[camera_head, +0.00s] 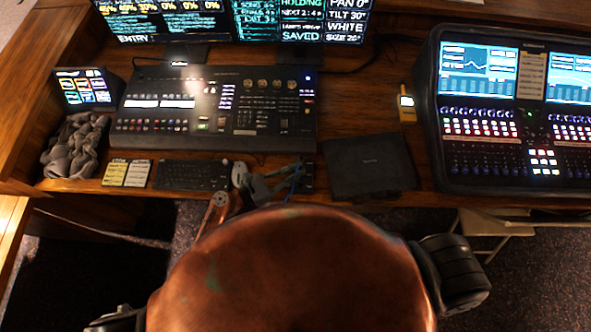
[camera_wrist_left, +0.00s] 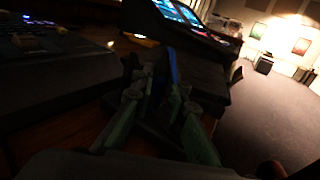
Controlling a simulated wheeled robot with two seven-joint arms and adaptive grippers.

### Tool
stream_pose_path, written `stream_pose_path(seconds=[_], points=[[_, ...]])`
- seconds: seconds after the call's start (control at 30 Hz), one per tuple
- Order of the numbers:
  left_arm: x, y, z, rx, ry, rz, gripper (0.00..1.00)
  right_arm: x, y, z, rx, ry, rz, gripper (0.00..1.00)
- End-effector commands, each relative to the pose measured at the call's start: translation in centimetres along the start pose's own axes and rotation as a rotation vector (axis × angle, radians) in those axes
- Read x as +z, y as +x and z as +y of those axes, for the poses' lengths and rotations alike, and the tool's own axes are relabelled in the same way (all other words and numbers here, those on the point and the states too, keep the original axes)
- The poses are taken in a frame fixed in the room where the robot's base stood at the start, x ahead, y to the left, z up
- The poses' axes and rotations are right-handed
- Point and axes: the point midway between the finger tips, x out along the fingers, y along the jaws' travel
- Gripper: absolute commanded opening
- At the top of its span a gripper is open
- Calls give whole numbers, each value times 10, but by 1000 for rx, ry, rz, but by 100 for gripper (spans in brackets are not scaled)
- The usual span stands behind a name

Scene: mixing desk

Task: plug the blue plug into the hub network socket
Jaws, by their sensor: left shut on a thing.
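My left gripper (camera_head: 286,180) is at the front edge of the desk, just right of the keyboard. In the wrist view its greenish fingers (camera_wrist_left: 158,88) are close together around a thin blue piece (camera_wrist_left: 173,66), which I take to be the blue plug or its cable. Blue also shows at the fingertips in the head view. A small dark box (camera_head: 308,178), perhaps the hub, stands just right of the fingertips. Its network socket cannot be made out, and I cannot tell whether the plug touches it. My right gripper is out of view.
A black keyboard (camera_head: 192,175) and yellow and white note cards (camera_head: 126,173) lie left of the gripper. A closed dark laptop-like slab (camera_head: 369,166) lies right. Behind are a lighting console (camera_head: 215,110) and, at right, a mixing console (camera_head: 515,115). A yellow handheld device (camera_head: 407,106) stands between.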

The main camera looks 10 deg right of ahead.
Motion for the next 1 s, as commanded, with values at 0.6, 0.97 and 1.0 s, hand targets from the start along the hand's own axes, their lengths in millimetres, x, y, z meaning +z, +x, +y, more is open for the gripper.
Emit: stream_pose_path(seconds=[0.6,0.97,1.0], points=[[-9,0,0,0,1,0,0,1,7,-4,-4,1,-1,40],[-11,0,0,0,1,0,28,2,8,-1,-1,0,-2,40],[-11,0,0,0,1,0,30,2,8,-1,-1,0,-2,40]])
